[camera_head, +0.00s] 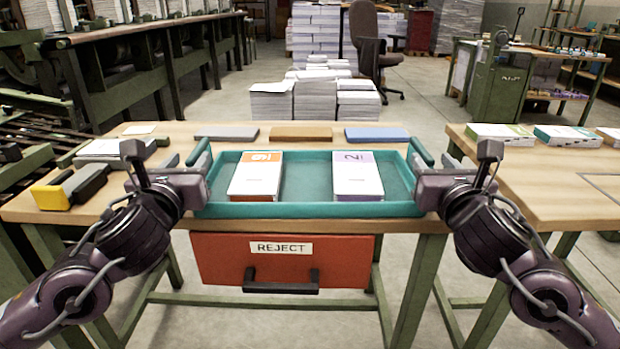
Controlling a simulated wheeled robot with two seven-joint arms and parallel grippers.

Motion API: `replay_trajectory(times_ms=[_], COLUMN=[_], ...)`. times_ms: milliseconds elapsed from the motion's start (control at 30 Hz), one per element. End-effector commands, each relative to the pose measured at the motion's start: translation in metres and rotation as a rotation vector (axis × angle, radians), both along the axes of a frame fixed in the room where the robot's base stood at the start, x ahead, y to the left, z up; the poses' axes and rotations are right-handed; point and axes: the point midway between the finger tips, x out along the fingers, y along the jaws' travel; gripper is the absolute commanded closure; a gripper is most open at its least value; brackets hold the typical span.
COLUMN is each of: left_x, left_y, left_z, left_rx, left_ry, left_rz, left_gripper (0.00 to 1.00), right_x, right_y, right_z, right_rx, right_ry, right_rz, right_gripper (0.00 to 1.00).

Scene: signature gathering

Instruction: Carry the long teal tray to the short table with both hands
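The long teal tray (300,210) lies across the front of the middle wooden table (120,210), level as far as I can see. It holds a stack with an orange top band and a "6" (255,178) and a stack with a lilac band and a "2" (357,178). Raised teal handles stand at both tray ends. My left gripper (200,187) is at the left end by its handle, and my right gripper (424,188) is at the right end by its handle. The fingers are largely hidden, so I cannot tell whether they are closed.
A second wooden table (540,185) with an outlined area stands at right, carrying sheet stacks (500,134) along its back. Grey (227,133), brown (300,134) and blue (377,135) slabs lie behind the tray. A yellow-black tool (70,188) lies left. A red REJECT drawer (220,262) hangs below.

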Motion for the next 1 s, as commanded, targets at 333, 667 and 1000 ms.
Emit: replay_trajectory(times_ms=[333,667,1000], left_x=[0.048,0.056,0.056], left_y=[0.0,0.0,0.0], left_z=[0.0,0.0,0.0], left_rx=[-0.001,0.001,0.001], left_ry=[0.001,0.0,0.001], left_rz=[0.0,-0.001,-0.001], left_gripper=[0.6,0.6,0.93], right_x=[0.048,0.056,0.056], right_y=[0.001,0.001,0.001], right_z=[0.0,0.0,0.0], right_rx=[0.003,-0.001,0.0], right_ry=[0.0,0.0,0.001], right_rz=[0.0,0.002,0.001], right_gripper=[0.6,0.6,0.93])
